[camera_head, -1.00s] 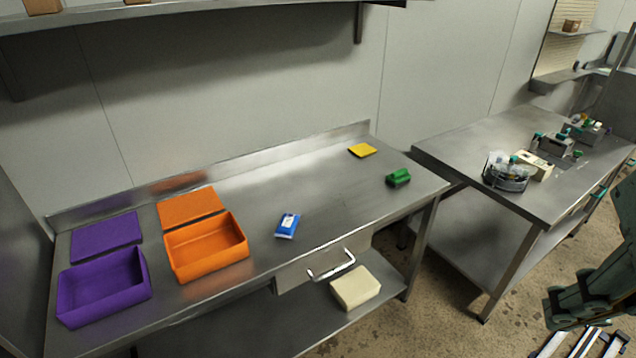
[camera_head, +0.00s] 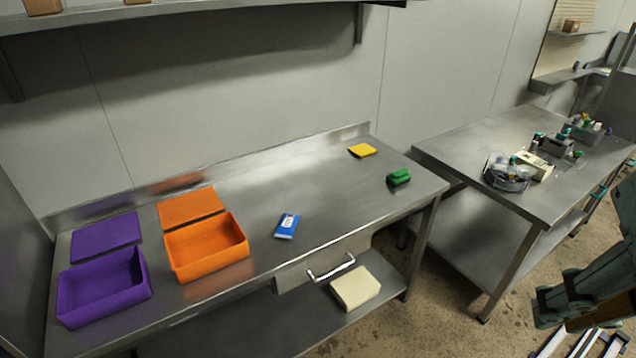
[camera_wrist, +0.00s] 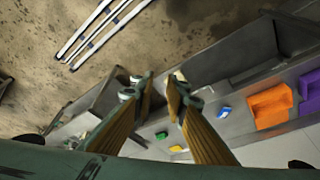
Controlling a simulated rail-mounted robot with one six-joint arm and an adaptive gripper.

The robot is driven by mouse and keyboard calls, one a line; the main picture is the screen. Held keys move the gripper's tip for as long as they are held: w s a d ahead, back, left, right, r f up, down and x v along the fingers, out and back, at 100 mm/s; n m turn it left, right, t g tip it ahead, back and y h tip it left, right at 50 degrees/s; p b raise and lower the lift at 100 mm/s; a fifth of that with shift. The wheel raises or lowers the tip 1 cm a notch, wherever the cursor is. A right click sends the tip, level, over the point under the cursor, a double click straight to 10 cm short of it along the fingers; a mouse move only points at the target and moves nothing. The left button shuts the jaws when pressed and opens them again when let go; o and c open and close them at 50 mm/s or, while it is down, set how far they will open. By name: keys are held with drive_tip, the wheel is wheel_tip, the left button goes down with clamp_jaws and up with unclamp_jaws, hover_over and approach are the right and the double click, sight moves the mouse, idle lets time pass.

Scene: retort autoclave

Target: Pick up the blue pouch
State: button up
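The blue pouch (camera_head: 288,226), with a white patch, lies flat on the steel table to the right of the orange box. It shows small in the wrist view (camera_wrist: 224,111), right of the fingers. My gripper (camera_wrist: 160,84) is open and empty, its two fingers apart in the wrist view. It is well away from the pouch. In the head view only part of my arm shows at the lower right edge, and the fingers are not clearly seen.
An orange box (camera_head: 207,259) and a purple box (camera_head: 104,298) stand at the table's left, flat lids behind them. A yellow item (camera_head: 362,150) and a green item (camera_head: 399,177) lie to the right. A drawer handle (camera_head: 331,268) juts from the front. A second table (camera_head: 480,150) holds bottles.

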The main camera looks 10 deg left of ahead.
drive_tip(key=o, duration=1.2)
drive_tip(key=shift+o, duration=0.2)
drive_tip(key=w+a+r+g+p, duration=0.1)
drive_tip(key=w+a+r, duration=0.15)
drive_tip(key=w, duration=0.65)
drive_tip(key=w+a+r, duration=0.1)
drive_tip(key=w+a, duration=0.3)
drive_tip(key=w, duration=0.5)
drive_tip(key=w+a+f+g+p, duration=0.1)
drive_tip(key=w+a+f, duration=0.1)
drive_tip(key=w+a, duration=0.45)
drive_tip(key=w+a+f, duration=0.1)
drive_tip(key=w+a, duration=0.3)
drive_tip(key=w, duration=0.5)
drive_tip(key=w+a+f+g, duration=0.1)
drive_tip(key=w+a+f, duration=1.05)
drive_tip(key=a, duration=0.35)
drive_tip(key=w+a+f+p, duration=0.1)
drive_tip(key=w+a+f, duration=0.1)
drive_tip(key=a+f, duration=0.5)
drive_tip(key=w+a+f+g, duration=0.1)
drive_tip(key=w+a+f, duration=0.2)
drive_tip(key=a+f, duration=0.5)
drive_tip(key=shift+a+f+p, duration=0.2)
drive_tip(key=shift+f+p, duration=0.05)
drive_tip(key=shift+p, duration=0.15)
